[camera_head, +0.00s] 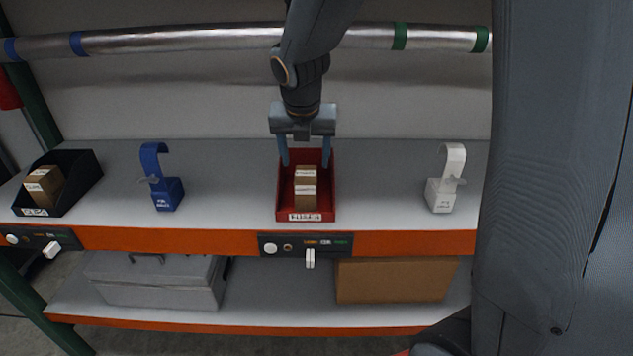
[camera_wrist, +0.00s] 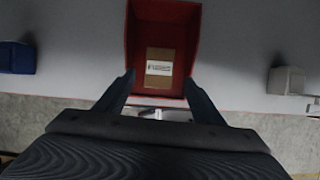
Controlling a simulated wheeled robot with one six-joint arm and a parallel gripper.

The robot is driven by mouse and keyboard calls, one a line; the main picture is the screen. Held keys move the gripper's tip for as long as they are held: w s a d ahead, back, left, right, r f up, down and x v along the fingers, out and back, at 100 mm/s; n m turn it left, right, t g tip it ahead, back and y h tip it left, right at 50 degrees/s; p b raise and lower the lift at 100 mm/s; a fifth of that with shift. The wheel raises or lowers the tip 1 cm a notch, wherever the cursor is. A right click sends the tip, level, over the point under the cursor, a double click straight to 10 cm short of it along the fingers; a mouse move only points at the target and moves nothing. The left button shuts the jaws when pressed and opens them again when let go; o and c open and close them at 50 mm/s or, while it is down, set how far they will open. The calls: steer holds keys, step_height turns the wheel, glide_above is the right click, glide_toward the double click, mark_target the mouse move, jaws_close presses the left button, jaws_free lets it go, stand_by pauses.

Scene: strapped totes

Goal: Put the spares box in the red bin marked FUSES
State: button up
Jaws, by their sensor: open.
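The red bin (camera_head: 328,207) stands on the upper shelf, with a pale label on its front too small to read. A brown cardboard box (camera_head: 305,183) with white labels sits inside it; in the wrist view the box (camera_wrist: 165,85) lies within the red walls (camera_wrist: 188,13). I cannot read whether it is the spares box. My gripper (camera_head: 305,160) is open over the back of the red bin, its fingers apart and nothing between them. In the wrist view the gripper fingertips (camera_wrist: 158,75) are spread on either side of the box. Whether they touch anything is unclear.
A black bin (camera_head: 83,176) with another brown box (camera_head: 44,186) stands at the left. A blue hooked stand (camera_head: 165,190) and a white one (camera_head: 443,190) flank the red bin. A metal pipe (camera_head: 190,40) runs behind. The shelf between them is clear.

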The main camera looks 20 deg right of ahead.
steer(key=s+d+f+m+g, duration=0.1)
steer(key=s+f+m, duration=0.2)
steer(key=s+m, duration=0.6)
steer(key=s+f+m+g+y, duration=0.1)
steer(key=s+f+m, duration=0.3)
steer(key=s+m, duration=0.6)
steer(key=m, duration=1.2)
steer(key=shift+d+f+m+g, duration=0.3)
steer(key=shift+d+m+g, duration=0.1)
